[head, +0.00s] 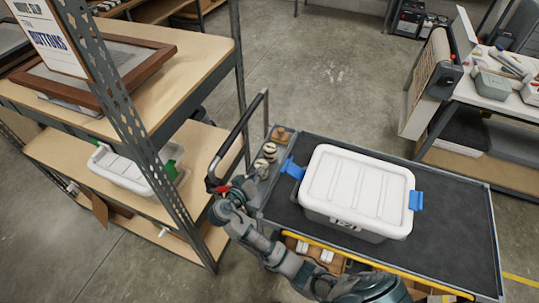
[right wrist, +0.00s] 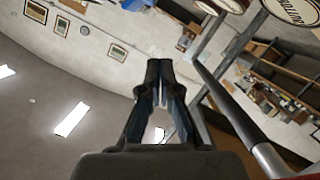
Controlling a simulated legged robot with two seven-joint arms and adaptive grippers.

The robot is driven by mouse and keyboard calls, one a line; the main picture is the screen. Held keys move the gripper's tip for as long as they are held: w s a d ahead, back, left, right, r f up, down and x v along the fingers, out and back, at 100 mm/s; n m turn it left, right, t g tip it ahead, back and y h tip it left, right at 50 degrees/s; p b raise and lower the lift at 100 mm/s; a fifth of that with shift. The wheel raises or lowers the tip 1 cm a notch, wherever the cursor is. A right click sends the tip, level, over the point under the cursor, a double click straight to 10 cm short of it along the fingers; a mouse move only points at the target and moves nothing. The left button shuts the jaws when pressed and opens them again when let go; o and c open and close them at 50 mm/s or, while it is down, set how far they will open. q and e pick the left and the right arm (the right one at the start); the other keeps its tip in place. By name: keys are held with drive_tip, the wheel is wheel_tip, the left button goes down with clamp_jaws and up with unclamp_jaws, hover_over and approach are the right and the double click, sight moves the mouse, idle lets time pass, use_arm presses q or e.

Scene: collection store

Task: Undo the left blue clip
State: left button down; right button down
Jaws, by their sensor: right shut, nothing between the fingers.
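A grey box with a white lid (head: 357,186) stands on the dark top of a cart. The left blue clip (head: 293,168) sticks outward from the box's left end. The right blue clip (head: 416,200) sticks out at the other end. I cannot tell from here whether either is latched. My right gripper (head: 218,211) is left of the box, beside the cart's handle and apart from the left clip. In the right wrist view my right gripper (right wrist: 159,75) has its fingers together with nothing between them. My left gripper is out of view.
The cart handle (head: 240,125) rises close to my right gripper; its bar also shows in the right wrist view (right wrist: 232,113). A shelf rack (head: 215,50) stands at left, holding a framed picture and another white box. The cart's dark mat (head: 465,235) is clear at right.

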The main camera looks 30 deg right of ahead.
drive_tip(key=w+d+f+p, duration=0.2)
drive_tip(key=d+f, duration=0.2)
drive_tip(key=d, duration=0.4)
drive_tip(key=shift+w+d+f, duration=0.2)
drive_tip(key=shift+f, duration=0.05)
drive_tip(key=f+n+b, duration=0.1)
drive_tip(key=w+f+n+h+b, duration=0.1)
drive_tip(key=f, duration=0.1)
drive_tip(key=shift+n, duration=0.4)
drive_tip(key=shift+s, duration=0.1)
drive_tip(key=v, duration=1.2)
drive_tip(key=shift+a, duration=0.25)
